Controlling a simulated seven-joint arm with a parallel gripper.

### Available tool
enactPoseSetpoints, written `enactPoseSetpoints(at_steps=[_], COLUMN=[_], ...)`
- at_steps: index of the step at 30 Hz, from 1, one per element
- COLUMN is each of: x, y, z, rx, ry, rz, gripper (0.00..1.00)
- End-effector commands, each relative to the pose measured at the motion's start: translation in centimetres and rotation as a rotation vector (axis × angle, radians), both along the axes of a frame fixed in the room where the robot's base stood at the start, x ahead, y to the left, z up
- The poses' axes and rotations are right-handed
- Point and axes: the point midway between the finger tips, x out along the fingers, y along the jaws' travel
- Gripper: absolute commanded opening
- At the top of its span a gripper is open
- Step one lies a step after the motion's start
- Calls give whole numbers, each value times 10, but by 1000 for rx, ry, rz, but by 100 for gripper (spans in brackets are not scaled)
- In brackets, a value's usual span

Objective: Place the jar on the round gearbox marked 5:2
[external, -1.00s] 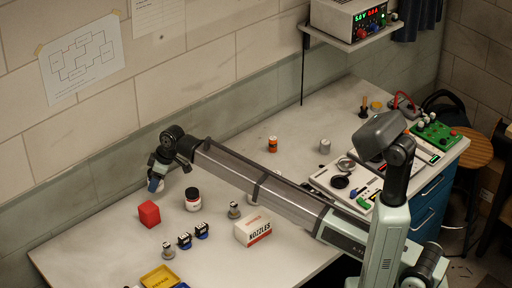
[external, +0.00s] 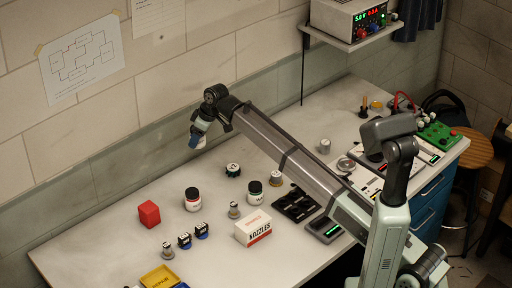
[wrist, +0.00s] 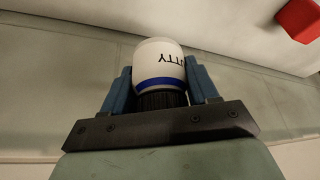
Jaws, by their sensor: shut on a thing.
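My gripper (external: 196,140) is raised above the back of the bench near the wall. The cap end is toward my palm. Small round metallic units, possibly gearboxes, stand on the bench: one in the middle (external: 235,210), one at the front left (external: 168,250) and one beside my arm (external: 276,178). Their markings are too small to read, so I cannot tell which is 5:2.
A dark round item (external: 233,170) lies behind.

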Motion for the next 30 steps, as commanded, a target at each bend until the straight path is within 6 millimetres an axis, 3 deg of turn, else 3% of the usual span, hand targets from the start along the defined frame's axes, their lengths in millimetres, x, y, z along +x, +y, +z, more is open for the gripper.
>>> enactPoseSetpoints(at_steps=[1,8,12,15,22,30], x=[9,34,30,14,-26,-30], y=[-25,-122,-184,-226,-268,-275], z=[4,20,24,22,7,3], rx=[1,0,1,1,0,1], ry=[0,0,-1,0,0,-1], rz=[-26,-123,-191,-246,-354,-492], gripper=[24,24,24,24,24,24])
